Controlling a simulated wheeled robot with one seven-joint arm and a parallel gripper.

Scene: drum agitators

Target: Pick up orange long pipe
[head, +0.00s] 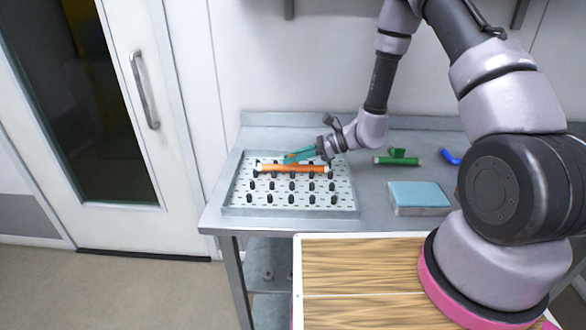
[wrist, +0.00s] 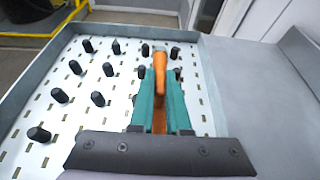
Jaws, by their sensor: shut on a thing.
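The orange long pipe (head: 292,168) lies level, left to right, at the back row of pegs of the white slotted tray (head: 240,200) in the head view. My gripper (head: 300,156) reaches in from the right, its teal fingers just above and behind the pipe, with orange showing between them. In the wrist view the orange pipe (wrist: 160,66) is between the two teal fingers of my gripper (wrist: 160,85), which are shut on it. The fingers hide part of it. I cannot tell whether the pipe rests on the tray or is slightly raised.
Several black pegs (head: 292,199) stand up from the tray. A green pipe piece (head: 397,160), a blue pipe piece (head: 450,157) and a light blue block (head: 419,195) lie to the right on the grey metal table (head: 372,203). A wall stands behind.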

